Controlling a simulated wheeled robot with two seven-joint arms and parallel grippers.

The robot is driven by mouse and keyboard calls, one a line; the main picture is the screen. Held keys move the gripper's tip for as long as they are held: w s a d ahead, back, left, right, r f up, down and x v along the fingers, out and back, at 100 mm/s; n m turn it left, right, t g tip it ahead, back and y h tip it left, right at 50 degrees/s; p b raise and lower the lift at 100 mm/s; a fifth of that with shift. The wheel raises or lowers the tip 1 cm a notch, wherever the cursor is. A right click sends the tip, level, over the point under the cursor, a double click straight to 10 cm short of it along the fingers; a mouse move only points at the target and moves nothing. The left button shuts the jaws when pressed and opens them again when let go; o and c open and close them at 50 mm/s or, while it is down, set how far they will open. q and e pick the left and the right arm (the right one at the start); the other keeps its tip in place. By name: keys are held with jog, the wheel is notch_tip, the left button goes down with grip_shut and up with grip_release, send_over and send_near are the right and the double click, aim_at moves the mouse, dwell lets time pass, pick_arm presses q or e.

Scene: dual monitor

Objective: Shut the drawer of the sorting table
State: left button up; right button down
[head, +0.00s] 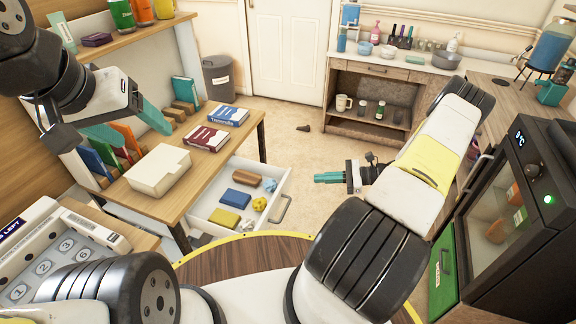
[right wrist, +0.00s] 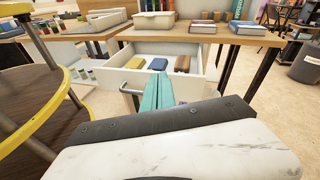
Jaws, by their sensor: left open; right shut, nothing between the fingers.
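The sorting table (head: 150,200) is a wooden table at the left of the head view. Its white drawer (head: 277,192) is pulled out, with a metal handle (head: 284,209) on its front. It also shows open in the right wrist view (right wrist: 112,78). My right gripper (head: 316,178) is shut and empty, in front of and apart from the drawer, its teal fingers pointing toward it. In the right wrist view its fingers (right wrist: 158,92) overlap the drawer front; contact cannot be told. My left gripper (head: 138,132) is open and empty above the tabletop's left part.
In the drawer lie a blue block (head: 235,198), a yellow block (head: 223,217), a brown block (head: 247,177) and crumpled bits. Books (head: 207,137) and a cream box (head: 160,170) sit on the tabletop. A black oven-like cabinet (head: 520,200) stands right. Floor beyond the drawer is mostly clear.

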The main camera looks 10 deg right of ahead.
notch_tip(320, 180, down, 8)
jog(key=s+d+m+t, duration=0.2)
jog(key=d+m+t, duration=0.1)
jog(key=m+t, duration=0.2)
send_near(285, 183)
jog(key=x, duration=0.6)
jog(key=shift+a, duration=0.45)
jog(key=shift+w, duration=0.1)
